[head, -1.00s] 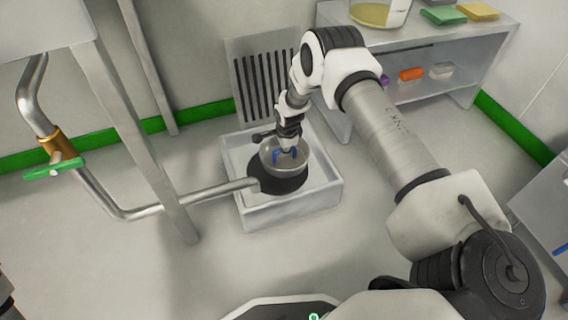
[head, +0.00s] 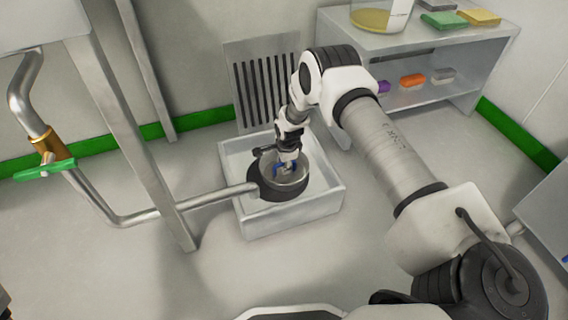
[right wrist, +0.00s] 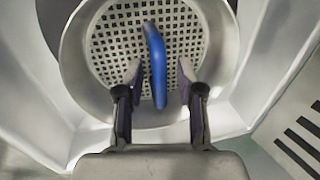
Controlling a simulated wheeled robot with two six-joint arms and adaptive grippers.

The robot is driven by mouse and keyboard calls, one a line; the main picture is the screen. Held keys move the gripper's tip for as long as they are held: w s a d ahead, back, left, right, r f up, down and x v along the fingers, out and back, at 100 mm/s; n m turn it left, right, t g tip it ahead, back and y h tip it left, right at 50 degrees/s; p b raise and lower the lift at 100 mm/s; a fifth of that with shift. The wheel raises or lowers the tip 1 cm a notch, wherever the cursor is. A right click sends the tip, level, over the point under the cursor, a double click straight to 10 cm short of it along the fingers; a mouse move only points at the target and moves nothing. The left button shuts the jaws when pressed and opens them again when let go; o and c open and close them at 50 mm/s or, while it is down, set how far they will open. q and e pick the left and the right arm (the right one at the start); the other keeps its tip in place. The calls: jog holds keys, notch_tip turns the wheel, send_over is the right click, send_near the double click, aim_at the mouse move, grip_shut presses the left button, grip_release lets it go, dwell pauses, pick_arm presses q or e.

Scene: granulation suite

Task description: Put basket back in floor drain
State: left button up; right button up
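The strainer basket (head: 297,183) is a round grey metal bowl with a perforated bottom and a blue handle. In the head view it sits low within the black ring of the floor drain (head: 262,186), inside a white square basin (head: 290,222). In the right wrist view the basket (right wrist: 105,45) lies below my right gripper (right wrist: 159,72). The blue handle (right wrist: 156,60) stands between the two fingers, with a visible gap on each side. My right gripper (head: 287,160) is open around the handle. The basket's underside is hidden.
A steel pipe (head: 215,199) runs to the drain from the left, with a green-handled valve (head: 45,168). A metal post (head: 150,130) stands left of the basin. A slotted wall grille (head: 262,85) is behind. A shelf unit (head: 440,50) stands at the back right.

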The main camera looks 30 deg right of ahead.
aim_at(286, 178)
jog(key=d+p+v, duration=0.1)
jog(key=p+v, duration=0.8)
jog(key=v, duration=0.3)
jog(key=s+a+f+n+g+y, duration=0.1)
jog(key=s+a+f+n, duration=0.3)
jog(key=s, duration=0.4)
jog(key=s+a+f+n, duration=0.1)
jog(key=s+a+n, duration=0.4)
jog(key=s+a, duration=0.2)
jog(key=s+a+r+n, duration=0.1)
jog(key=s+n, duration=0.4)
jog(key=s, duration=0.5)
jog(key=s+a+r+n+g, duration=0.1)
jog(key=s+a+r+n, duration=0.1)
jog(key=s+n, duration=0.4)
jog(key=s, duration=0.4)
jog(key=shift+a, duration=0.2)
